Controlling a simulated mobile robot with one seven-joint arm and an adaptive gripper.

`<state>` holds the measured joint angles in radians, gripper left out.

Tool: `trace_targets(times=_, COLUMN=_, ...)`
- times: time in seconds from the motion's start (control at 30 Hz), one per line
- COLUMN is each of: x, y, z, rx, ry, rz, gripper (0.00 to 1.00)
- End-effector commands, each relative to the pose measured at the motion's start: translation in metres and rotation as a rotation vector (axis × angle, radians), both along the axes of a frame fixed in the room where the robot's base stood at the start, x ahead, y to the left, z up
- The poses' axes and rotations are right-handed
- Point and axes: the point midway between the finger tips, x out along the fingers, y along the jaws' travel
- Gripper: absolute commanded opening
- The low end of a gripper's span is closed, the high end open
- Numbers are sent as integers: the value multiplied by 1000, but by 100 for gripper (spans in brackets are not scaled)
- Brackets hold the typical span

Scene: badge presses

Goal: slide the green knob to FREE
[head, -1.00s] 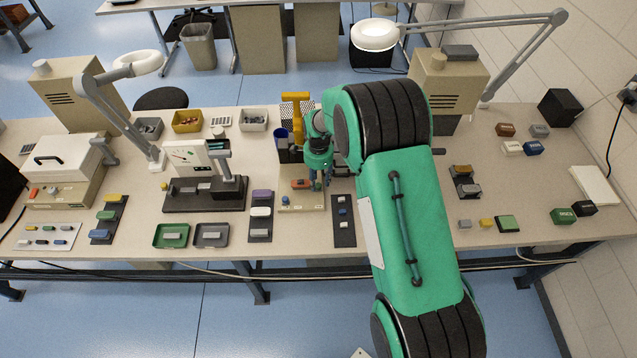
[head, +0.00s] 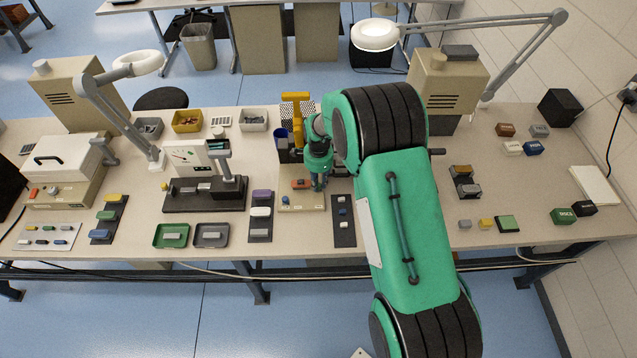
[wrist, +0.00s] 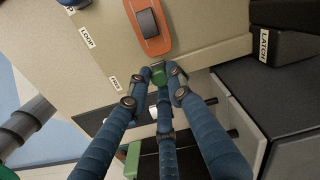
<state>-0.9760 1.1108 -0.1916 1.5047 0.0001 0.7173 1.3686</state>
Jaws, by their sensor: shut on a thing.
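In the wrist view, the green knob (wrist: 159,68) sits between the tips of my gripper (wrist: 158,79), at the edge of a beige panel (wrist: 205,30). The blue fingers are shut on it and cover much of it. A small white label (wrist: 115,83) lies left of the knob; its word is too small to read surely. A label reading LOOP (wrist: 87,38) is farther up left. In the head view, my gripper (head: 319,185) is at the right end of the beige panel (head: 303,201), and the knob is hidden there.
An orange piece with a grey insert (wrist: 150,22) is just beyond the knob. A dark block labelled LATCH (wrist: 290,47) stands to the right. In the head view, a dark strip with small parts (head: 343,232) lies right of the panel, and a yellow-handled press (head: 296,112) stands behind.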

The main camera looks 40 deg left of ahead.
Motion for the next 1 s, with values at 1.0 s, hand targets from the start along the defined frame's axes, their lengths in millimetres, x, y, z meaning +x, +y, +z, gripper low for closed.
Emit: trace_targets(times=1.0, x=-24, y=-24, z=-1, rx=-5, ry=3, rz=0, gripper=39)
